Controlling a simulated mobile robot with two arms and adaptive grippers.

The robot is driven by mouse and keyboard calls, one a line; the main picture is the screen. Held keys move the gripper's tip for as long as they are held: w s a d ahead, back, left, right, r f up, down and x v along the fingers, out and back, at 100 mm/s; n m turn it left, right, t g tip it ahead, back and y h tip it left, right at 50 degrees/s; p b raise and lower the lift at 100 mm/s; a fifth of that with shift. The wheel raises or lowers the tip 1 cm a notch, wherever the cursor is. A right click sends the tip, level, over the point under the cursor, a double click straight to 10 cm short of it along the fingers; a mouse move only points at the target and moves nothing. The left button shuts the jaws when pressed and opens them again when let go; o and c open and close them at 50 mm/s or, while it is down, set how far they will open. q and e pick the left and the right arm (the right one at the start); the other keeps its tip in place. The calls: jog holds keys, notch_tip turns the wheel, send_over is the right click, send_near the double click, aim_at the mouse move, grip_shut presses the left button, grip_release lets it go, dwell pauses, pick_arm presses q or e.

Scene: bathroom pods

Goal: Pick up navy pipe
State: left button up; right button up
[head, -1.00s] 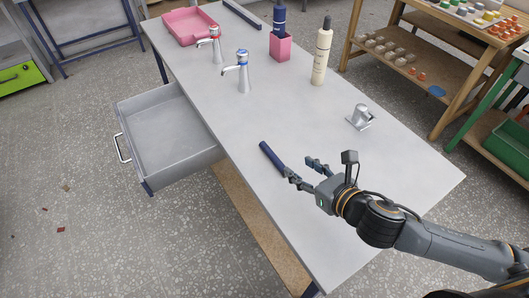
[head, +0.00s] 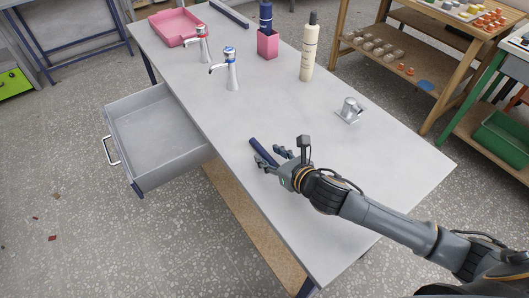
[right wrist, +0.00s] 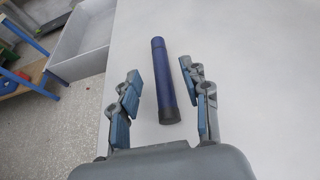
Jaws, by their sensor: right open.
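The navy pipe (head: 263,152) is a short dark blue cylinder lying on the grey table near its left edge, by the open drawer. In the right wrist view the navy pipe (right wrist: 162,80) lies lengthwise between the two fingers, with its black near end closest to the palm. My right gripper (head: 275,157) is open at the near end of the pipe, with its fingers low over the table. In the right wrist view the right gripper (right wrist: 160,85) has a gap on both sides of the pipe. My left gripper is not in view.
An empty grey drawer (head: 150,172) stands open at the table's left side. Two taps (head: 230,72), a pink cup (head: 267,45), a cream bottle (head: 309,52), a pink tray (head: 176,22) and a metal fitting (head: 350,110) stand on the table. The table around the pipe is clear.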

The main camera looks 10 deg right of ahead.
aim_at(263, 151)
jog(key=x, duration=0.3)
jog(key=shift+w+a, duration=0.15)
jog(key=shift+w, duration=0.1)
grip_shut()
